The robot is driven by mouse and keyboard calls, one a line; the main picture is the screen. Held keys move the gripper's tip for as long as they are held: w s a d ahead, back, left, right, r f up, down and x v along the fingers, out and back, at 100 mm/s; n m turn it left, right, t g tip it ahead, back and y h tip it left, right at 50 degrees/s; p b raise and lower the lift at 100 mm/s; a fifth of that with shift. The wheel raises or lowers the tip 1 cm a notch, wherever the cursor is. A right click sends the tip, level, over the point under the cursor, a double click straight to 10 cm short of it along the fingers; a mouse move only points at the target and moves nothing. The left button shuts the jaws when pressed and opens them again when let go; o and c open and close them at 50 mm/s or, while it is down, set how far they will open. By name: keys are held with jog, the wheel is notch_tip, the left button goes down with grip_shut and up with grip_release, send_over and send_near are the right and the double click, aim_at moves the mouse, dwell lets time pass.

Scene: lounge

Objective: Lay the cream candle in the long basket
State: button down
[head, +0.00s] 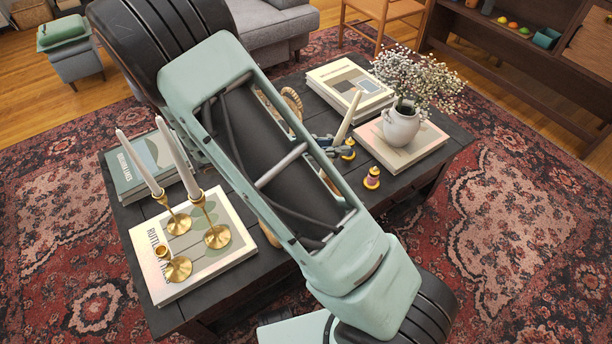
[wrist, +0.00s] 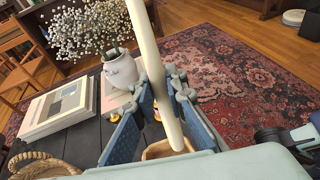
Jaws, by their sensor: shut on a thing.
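My gripper (head: 335,148) is shut on the cream candle (head: 346,117), which leans up out of the fingers above the dark coffee table. In the wrist view the candle (wrist: 152,70) runs long and tilted between the blue fingers (wrist: 160,122). A woven basket (head: 293,101) shows only in part behind my arm in the head view. In the wrist view woven edges show at the lower left (wrist: 42,166) and a tan woven piece (wrist: 165,149) just below the fingers. I cannot tell which of these belongs to the long basket.
Two pale candles (head: 138,163) stand in brass holders on a book (head: 205,270) at the left, beside an empty holder (head: 178,268). A white vase of flowers (head: 401,125) stands on books at the right.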

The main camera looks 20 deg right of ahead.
jog(key=s+a+f+m+g+y+b, duration=0.1)
jog(key=s+f+m+g+y, duration=0.25)
jog(key=f+m+y, duration=0.45)
jog(key=s+a+f+m+g+y+b, duration=0.15)
jog(key=f+m+g+y, duration=0.35)
jog(key=m, duration=0.5)
jog(key=w+a+f+m+t+y+b, duration=0.25)
jog(key=w+m+t, duration=0.55)
jog(key=m, duration=0.7)
jog(key=shift+g+h, duration=0.35)
jog(key=shift+h, duration=0.1)
jog(key=f+b, duration=0.1)
jog(key=f, duration=0.1)
jog(key=w+f+b, duration=0.1)
jog(key=f+b, duration=0.3)
jog(key=shift+w+a+f, duration=0.2)
jog(key=shift+w+a, duration=0.05)
jog(key=shift+s+f+b, duration=0.15)
jog(key=shift+f+b, duration=0.8)
jog(key=shift+f, duration=0.45)
jog(key=shift+s+f+b, duration=0.1)
jog(key=shift+f+b, duration=0.8)
jog(key=shift+f, duration=0.45)
jog(key=c, duration=1.9)
grip_release()
